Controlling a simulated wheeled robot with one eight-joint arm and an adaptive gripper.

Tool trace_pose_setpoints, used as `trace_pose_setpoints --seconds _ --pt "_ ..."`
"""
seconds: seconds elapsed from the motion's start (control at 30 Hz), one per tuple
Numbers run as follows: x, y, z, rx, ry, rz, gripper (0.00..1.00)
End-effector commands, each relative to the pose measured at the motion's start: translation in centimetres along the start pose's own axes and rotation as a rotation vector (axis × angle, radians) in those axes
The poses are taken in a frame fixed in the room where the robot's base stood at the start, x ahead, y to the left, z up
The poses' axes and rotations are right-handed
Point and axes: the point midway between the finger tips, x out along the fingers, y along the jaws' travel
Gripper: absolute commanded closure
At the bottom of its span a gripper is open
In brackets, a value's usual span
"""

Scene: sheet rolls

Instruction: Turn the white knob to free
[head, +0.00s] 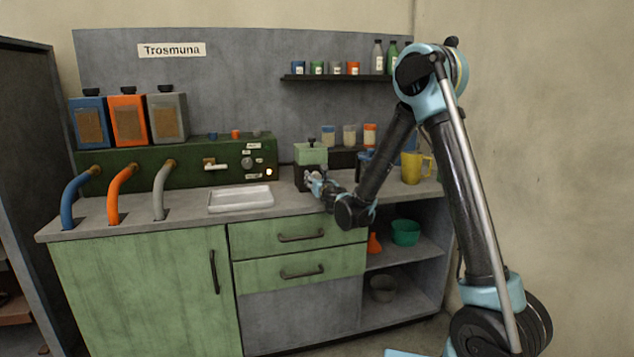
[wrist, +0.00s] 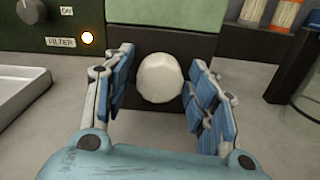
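The round white knob (wrist: 159,79) is on the front of a dark box with a pale green top (head: 311,154) on the counter. In the wrist view it sits between the two blue-padded fingers of my gripper (wrist: 160,90). The fingers are apart, one on each side of the knob, with narrow gaps; I cannot tell if either pad touches it. In the head view my gripper (head: 318,183) is in front of the box and mostly covers the knob. No writing around the knob is readable.
A green panel (head: 120,170) with a grey knob, switch and lit FILTER lamp (wrist: 87,38) stands left of the box. A white tray (head: 240,198) lies on the counter. A yellow mug (head: 412,167) and jars (head: 349,135) are to the right.

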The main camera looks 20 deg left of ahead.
Motion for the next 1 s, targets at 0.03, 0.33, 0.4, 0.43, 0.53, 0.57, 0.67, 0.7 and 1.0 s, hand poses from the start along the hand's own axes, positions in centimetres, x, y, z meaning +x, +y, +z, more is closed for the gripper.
trace_pose_setpoints --seconds 0.03,0.33,0.4,0.43,0.53,0.57,0.67,0.7,1.0 --pt "-0.01 0.00 0.00 0.000 0.000 0.000 0.66" --pt "-0.01 -0.04 0.00 0.015 0.000 -0.001 0.88" --pt "-0.01 -0.05 0.00 0.047 0.000 -0.001 0.88" --pt "-0.01 -0.05 0.01 0.063 0.000 -0.001 0.88" --pt "0.00 -0.06 0.01 0.102 0.000 -0.002 0.88" --pt "0.00 -0.07 0.01 0.108 0.000 -0.002 0.88" --pt "-0.01 -0.08 0.01 0.117 0.000 -0.002 0.88" --pt "0.00 -0.09 0.01 0.117 0.000 -0.002 0.88" --pt "-0.01 -0.10 0.01 0.115 0.000 -0.002 0.44"
